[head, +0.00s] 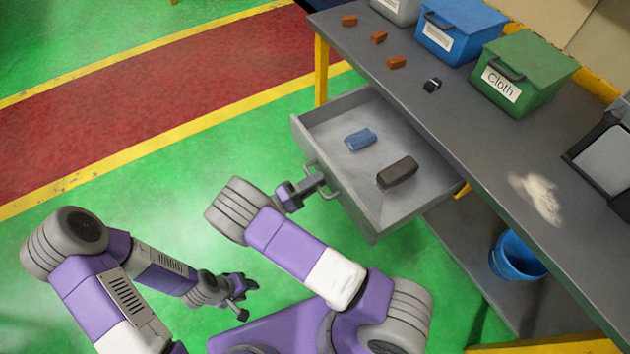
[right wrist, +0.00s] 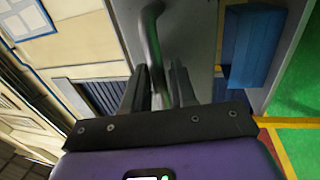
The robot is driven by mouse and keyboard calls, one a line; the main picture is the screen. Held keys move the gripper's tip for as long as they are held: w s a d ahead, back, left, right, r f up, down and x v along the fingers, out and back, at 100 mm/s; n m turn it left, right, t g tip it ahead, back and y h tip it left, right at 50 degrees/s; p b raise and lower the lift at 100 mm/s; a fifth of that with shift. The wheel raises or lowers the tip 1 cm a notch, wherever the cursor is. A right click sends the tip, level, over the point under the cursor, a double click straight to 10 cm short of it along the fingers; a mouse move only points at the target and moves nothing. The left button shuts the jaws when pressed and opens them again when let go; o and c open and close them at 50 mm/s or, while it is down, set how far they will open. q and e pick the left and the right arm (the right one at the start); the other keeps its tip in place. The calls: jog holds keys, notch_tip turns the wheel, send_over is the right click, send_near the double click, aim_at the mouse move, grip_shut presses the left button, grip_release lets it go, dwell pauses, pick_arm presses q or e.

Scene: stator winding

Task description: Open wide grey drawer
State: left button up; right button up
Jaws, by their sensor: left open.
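The wide grey drawer (head: 369,214) is pulled well out from under the grey workbench in the head view. Its bar handle (head: 333,190) is on the front panel, and it also shows in the right wrist view (right wrist: 151,33). My right gripper (head: 318,181) is at this handle. In the right wrist view its two fingers (right wrist: 160,88) stand close on either side of the bar and appear shut on it. A blue block (head: 360,139) and a dark brown block (head: 397,172) lie in the drawer. My left gripper (head: 243,292) is open and empty, low over the green floor, away from the drawer.
The grey workbench (head: 450,130) carries several orange-brown blocks (head: 379,38), a small black item (head: 432,85), a blue bin (head: 460,28) and a green bin (head: 525,75) labelled Cloth. A blue bucket (head: 517,256) stands on the lower shelf. The floor left of the drawer is clear.

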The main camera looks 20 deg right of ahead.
jog(key=shift+o, duration=0.4)
jog(key=shift+a, duration=0.1)
jog(key=v, duration=0.7)
jog(key=shift+a+p, duration=0.2)
jog(key=shift+p, duration=0.15)
